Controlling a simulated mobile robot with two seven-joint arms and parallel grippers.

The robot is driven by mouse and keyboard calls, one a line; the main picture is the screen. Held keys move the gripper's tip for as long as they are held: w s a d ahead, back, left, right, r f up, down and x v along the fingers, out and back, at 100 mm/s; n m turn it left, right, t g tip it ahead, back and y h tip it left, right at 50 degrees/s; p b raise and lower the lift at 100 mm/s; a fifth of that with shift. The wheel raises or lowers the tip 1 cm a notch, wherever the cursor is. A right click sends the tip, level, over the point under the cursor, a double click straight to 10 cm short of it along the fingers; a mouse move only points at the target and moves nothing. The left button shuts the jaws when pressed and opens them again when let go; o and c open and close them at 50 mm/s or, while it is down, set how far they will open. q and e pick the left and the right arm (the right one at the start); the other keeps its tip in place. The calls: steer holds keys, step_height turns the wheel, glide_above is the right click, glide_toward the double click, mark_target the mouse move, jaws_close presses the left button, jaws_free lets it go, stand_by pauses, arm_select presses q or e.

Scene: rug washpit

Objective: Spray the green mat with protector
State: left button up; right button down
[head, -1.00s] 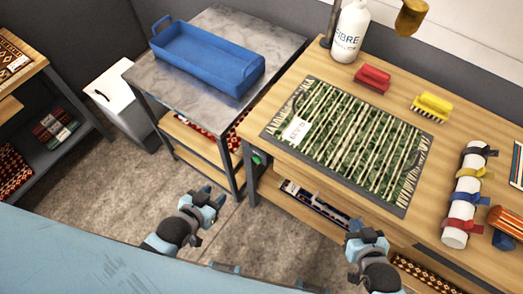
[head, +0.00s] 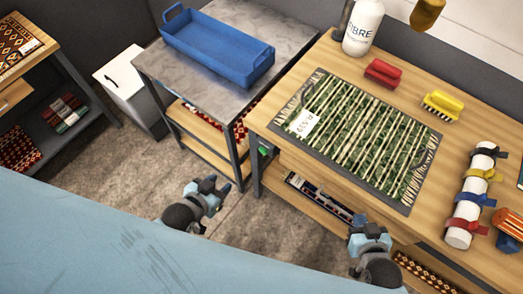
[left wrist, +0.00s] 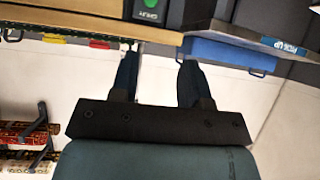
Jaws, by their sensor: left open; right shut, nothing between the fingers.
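The green mat (head: 350,135), striped with pale bands and bearing a white label (head: 303,123), lies flat on the wooden table in the head view. A white bottle marked "FIBRE" (head: 361,28) stands upright at the table's back edge; its top is cut off by the frame. My left gripper (head: 215,186) is open and empty over the floor, left of the mat and apart from it. Its two dark fingers (left wrist: 155,82) stand apart in the left wrist view. My right gripper (head: 366,222) is shut and empty near the table's front edge, below the mat.
A blue tray (head: 215,52) sits on the grey side table (head: 160,62). A red brush (head: 383,72), a yellow brush (head: 443,104) and a strapped white roll (head: 462,236) are on the wooden table (head: 325,66). A white bin (head: 128,88) stands at left. Floor (head: 120,165) is open between.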

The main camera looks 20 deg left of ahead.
arm_select(q)
jaws_close()
stand_by(1.8)
